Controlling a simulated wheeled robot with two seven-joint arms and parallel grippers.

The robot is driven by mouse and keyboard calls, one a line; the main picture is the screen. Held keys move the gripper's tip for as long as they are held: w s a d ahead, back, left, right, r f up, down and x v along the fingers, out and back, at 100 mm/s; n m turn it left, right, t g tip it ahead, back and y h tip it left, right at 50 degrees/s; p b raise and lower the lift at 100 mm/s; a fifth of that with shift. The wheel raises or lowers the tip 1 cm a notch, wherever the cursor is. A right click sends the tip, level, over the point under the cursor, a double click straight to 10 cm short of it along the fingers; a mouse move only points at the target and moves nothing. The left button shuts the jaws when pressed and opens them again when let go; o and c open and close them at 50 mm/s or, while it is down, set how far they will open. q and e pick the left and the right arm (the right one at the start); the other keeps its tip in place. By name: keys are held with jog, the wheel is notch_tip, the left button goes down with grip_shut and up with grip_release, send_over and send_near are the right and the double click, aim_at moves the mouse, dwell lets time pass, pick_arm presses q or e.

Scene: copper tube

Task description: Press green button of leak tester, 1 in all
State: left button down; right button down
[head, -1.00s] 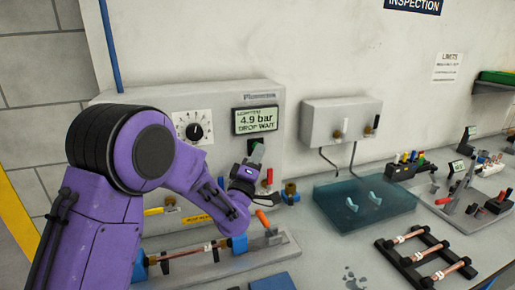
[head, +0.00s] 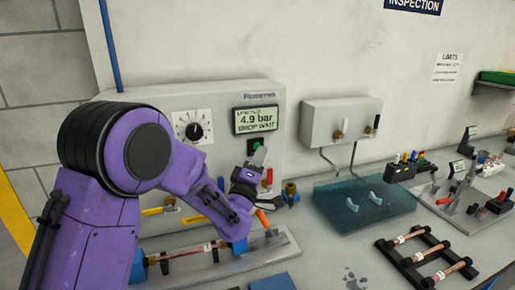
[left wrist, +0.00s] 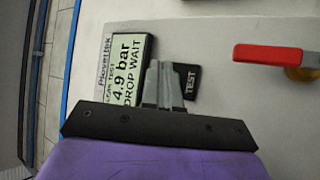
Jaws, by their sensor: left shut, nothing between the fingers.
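The leak tester (head: 265,98) is a grey box against the wall. Its display (head: 256,120) reads 4.9 bar, DROP WAIT, also in the left wrist view (left wrist: 128,68). The green button (head: 256,142) shows as a small green patch on a dark plate below the display. My left gripper (head: 260,155) is shut and empty, its fingertips just below and in front of the button. In the left wrist view, the fingertips (left wrist: 160,70) lie between the display and the TEST plate (left wrist: 190,85) and hide the button. Contact cannot be told. My right gripper is out of view.
A red-handled valve (left wrist: 270,54) is close to the gripper. Below lies a copper tube (head: 185,252) in a fixture. A blue-green tray (head: 385,215) and a black rack (head: 410,262) with tubes stand to the right.

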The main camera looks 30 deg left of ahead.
pick_arm(q)
jog(key=shift+s+d, duration=0.1)
jog(key=shift+s+d+b, duration=0.35)
jog(key=shift+s+d, duration=1.25)
jog(key=shift+d, duration=0.2)
